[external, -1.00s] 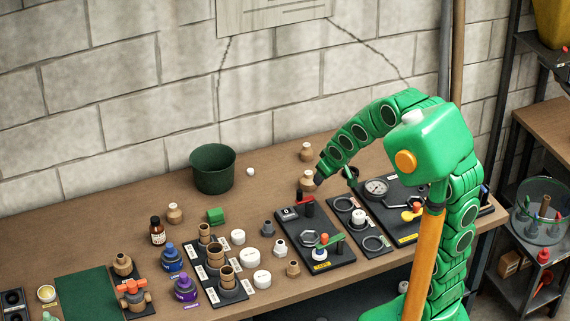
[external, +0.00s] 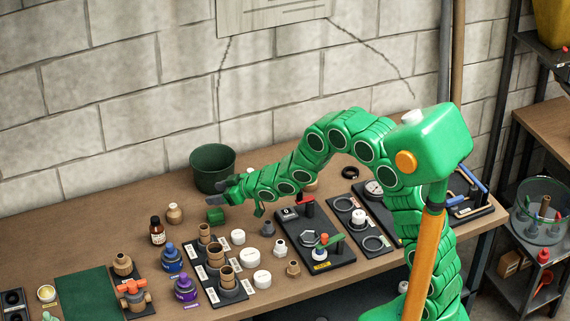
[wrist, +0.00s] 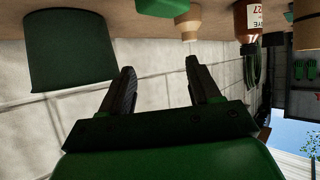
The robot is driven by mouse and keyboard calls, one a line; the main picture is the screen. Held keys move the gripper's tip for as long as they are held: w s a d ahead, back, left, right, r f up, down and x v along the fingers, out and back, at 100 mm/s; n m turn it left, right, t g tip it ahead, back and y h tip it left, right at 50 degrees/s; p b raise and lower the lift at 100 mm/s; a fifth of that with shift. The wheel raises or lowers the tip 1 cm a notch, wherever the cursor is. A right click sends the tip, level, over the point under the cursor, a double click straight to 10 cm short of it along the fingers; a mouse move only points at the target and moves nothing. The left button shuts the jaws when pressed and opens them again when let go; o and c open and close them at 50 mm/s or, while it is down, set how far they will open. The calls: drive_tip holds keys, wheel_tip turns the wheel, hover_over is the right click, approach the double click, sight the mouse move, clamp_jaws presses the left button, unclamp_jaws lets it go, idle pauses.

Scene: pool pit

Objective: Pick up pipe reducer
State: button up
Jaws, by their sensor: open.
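A tan stepped fitting (external: 174,213), which looks like a pipe reducer, stands upright on the bench left of my gripper (external: 219,194). It also shows in the wrist view (wrist: 188,24), beyond the right fingertip, with a wide body and a narrower end. My gripper (wrist: 160,66) is open and empty, its fingers spread and apart from the fitting. Another tan fitting (external: 293,268) stands near the bench's front edge. A grey stepped fitting (external: 268,229) stands behind it. Which fitting the task means I cannot tell for certain.
A dark green bin (external: 212,168) stands just behind my gripper. A green block (external: 216,216) lies just below it. A brown bottle (external: 157,231) stands left of the tan fitting. Black fixture boards (external: 327,262) lie under and right of my arm. The back left of the bench is clear.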

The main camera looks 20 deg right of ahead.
drive_tip(key=y, duration=0.2)
approach(175, 206)
drive_tip(key=shift+n+g, duration=0.3)
drive_tip(key=shift+n, duration=0.1)
drive_tip(key=shift+x, duration=5.45)
drive_tip(key=shift+w+d+r, duration=0.15)
drive_tip(key=c, duration=1.1)
